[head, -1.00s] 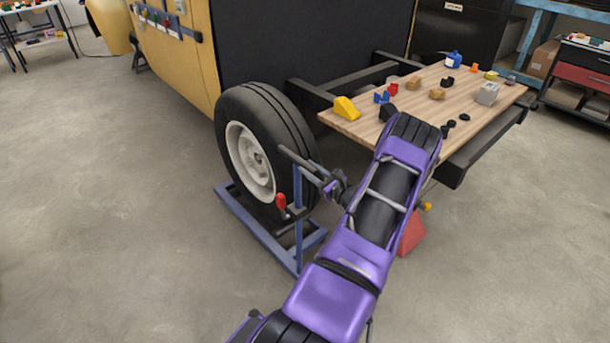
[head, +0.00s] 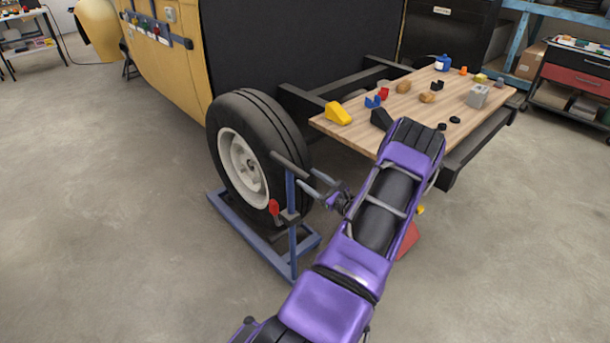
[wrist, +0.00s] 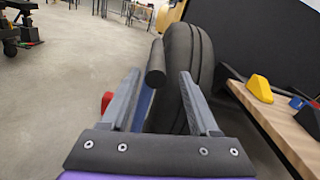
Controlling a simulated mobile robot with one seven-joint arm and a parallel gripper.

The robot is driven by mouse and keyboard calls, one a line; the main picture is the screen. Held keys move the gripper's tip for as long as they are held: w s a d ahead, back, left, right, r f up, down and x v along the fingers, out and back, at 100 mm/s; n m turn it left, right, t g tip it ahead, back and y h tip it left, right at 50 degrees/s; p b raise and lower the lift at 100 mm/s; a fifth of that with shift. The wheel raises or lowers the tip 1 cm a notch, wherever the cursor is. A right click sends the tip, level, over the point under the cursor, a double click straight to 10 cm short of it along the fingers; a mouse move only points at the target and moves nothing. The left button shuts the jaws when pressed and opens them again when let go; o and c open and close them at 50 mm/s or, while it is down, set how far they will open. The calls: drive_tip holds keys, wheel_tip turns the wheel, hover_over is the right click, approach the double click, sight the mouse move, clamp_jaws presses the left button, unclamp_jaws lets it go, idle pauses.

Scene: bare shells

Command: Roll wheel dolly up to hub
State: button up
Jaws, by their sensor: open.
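The wheel dolly has a blue base frame (head: 245,238) on the floor, a blue upright post (head: 292,225) and a dark bar handle (head: 289,163) on top. A large black tyre (head: 275,125) with a white rim (head: 233,150) stands upright on it. My gripper (head: 308,182) is open and empty, just right of the handle. In the wrist view, the handle (wrist: 156,62) shows end-on between and beyond the two fingers of my gripper (wrist: 156,82), and I see no contact. The tyre (wrist: 190,60) stands behind. I cannot make out the hub.
A red-knobbed lever (head: 274,207) sits on the post. A wooden bench top (head: 400,112) with several small objects stands right of the wheel, on dark beams. A yellow body panel (head: 182,75) is behind. The floor at left is clear.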

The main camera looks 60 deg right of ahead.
drive_tip(key=v, duration=1.4)
drive_tip(key=shift+d+p, duration=0.15)
drive_tip(key=shift+p, duration=0.15)
